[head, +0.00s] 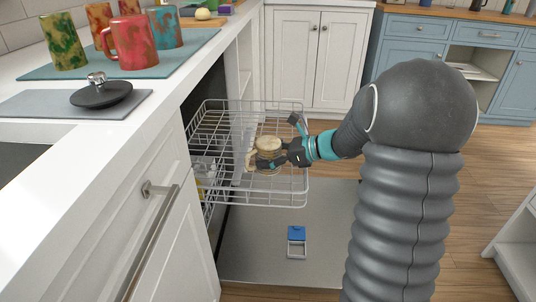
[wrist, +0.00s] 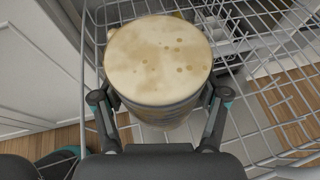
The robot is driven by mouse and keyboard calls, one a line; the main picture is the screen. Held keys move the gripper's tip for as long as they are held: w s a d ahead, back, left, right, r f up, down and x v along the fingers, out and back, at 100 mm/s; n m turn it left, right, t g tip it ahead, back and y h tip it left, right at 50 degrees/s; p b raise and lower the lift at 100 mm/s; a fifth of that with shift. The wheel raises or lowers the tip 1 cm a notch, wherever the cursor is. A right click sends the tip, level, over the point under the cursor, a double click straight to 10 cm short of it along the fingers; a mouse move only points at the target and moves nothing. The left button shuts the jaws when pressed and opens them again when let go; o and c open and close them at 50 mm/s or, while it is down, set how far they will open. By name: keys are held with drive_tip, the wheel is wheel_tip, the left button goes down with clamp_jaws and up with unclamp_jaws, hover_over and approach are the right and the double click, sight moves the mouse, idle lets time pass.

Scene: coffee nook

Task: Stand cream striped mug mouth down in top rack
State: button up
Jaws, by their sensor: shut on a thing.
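The cream striped mug (head: 268,150) is in the pulled-out top rack (head: 290,188), with brownish bands around its side. Its closed, speckled cream end (wrist: 158,58) faces up in the wrist view, so its mouth appears to point down. My gripper (head: 283,156) reaches in from the right and is shut on the mug's side. In the wrist view its two fingers (wrist: 160,108) press on either side of the mug. The mug's lower rim is hidden, so I cannot tell whether it touches the rack's wires.
The open dishwasher door (head: 262,245) lies below the rack, with a blue-lidded dispenser (head: 297,234) on it. A counter (head: 110,140) at left holds several mugs, including a red one (head: 132,42), and a dark lid (head: 101,93). Much of the rack looks empty.

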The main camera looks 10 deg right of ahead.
sight(277, 143)
drive_tip(key=shift+f+b, duration=1.2)
drive_tip(key=shift+f, duration=0.75)
drive_tip(key=shift+s+f, duration=0.15)
drive_tip(key=shift+f, duration=0.3)
drive_tip(key=o, duration=1.5)
drive_tip(key=shift+o, duration=0.2)
drive_tip(key=shift+r+p, duration=3.2)
drive_tip(key=shift+r, duration=1.05)
